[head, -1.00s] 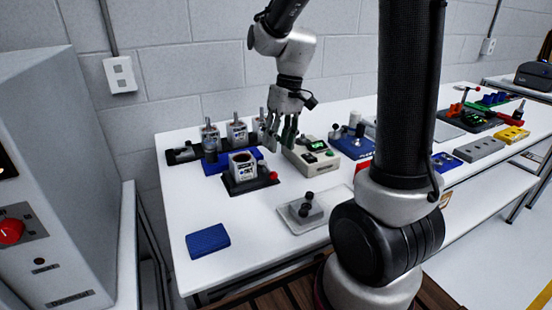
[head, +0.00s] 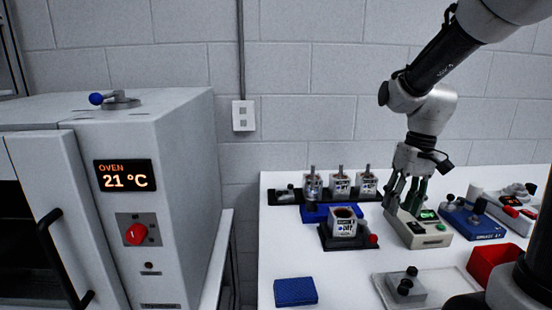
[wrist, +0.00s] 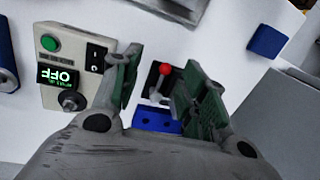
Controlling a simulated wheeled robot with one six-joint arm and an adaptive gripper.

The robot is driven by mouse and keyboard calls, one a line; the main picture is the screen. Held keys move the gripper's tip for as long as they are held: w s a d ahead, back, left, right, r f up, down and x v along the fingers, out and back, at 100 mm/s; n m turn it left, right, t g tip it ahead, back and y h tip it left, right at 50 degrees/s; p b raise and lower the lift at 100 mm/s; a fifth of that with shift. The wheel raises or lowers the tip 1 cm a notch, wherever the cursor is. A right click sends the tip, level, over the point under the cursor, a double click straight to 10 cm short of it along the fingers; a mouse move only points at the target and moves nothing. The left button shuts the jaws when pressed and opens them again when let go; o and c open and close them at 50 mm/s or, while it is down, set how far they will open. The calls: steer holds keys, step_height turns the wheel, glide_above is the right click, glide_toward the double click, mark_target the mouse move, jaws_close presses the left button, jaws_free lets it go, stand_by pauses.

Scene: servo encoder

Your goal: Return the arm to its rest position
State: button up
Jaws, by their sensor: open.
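My gripper (head: 404,200) hangs fingers-down over the white bench (head: 345,275), at the left edge of a beige box (head: 424,226) with a lit green display. In the head view its fingertips overlap the back left of that box; I cannot tell whether they touch. In the wrist view my gripper (wrist: 160,80) has its fingers apart with nothing held. Between and beyond them show a red-knobbed lever (wrist: 163,70) and a blue block with holes (wrist: 157,120). My arm reaches in from the upper right.
A black fixture (head: 328,243) holds a labelled motor (head: 344,222). More motors (head: 340,182) stand behind. A blue pad (head: 295,291) and a grey plate (head: 385,288) lie in front. A blue box (head: 470,222) and red bin (head: 490,262) are right. An oven (head: 165,200) reading 21 °C stands left.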

steer(key=s+d+r+t, duration=0.1)
steer(key=s+r+t, duration=0.1)
steer(key=s+r, duration=0.2)
steer(key=s+d+r+t+h, duration=0.1)
steer(key=s+d+r+t, duration=0.1)
steer(key=s, duration=0.8)
steer(key=shift+d+r+m+t, duration=0.3)
steer(key=shift+r+m+t, duration=0.15)
steer(key=shift+r, duration=0.45)
